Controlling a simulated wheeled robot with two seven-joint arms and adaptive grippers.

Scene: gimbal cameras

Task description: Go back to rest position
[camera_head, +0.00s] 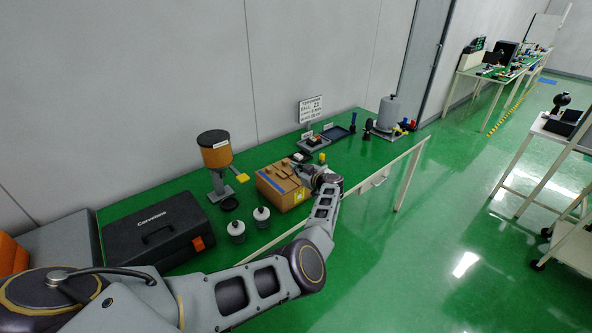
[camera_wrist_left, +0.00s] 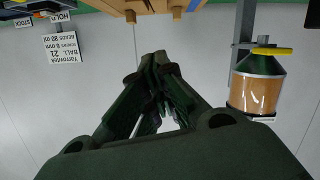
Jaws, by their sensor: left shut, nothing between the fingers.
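My left arm reaches in from the left across the front of the green table (camera_head: 140,207). My left gripper (camera_head: 318,172) is at its far end, beside the right side of a brown cardboard box (camera_head: 272,187); I cannot tell in the head view whether they touch. In the left wrist view, whose picture is upside down, the left gripper (camera_wrist_left: 156,62) has its dark fingers together and empty, facing the grey wall. My right gripper is not in view.
An orange-filled hopper on a stand (camera_head: 215,155), a black case (camera_head: 157,229) and two white jars (camera_head: 262,216) stand left of the box. A sign (camera_head: 310,108), a tray (camera_head: 335,133) and a grey tank (camera_head: 388,113) are farther back. Green floor is open to the right.

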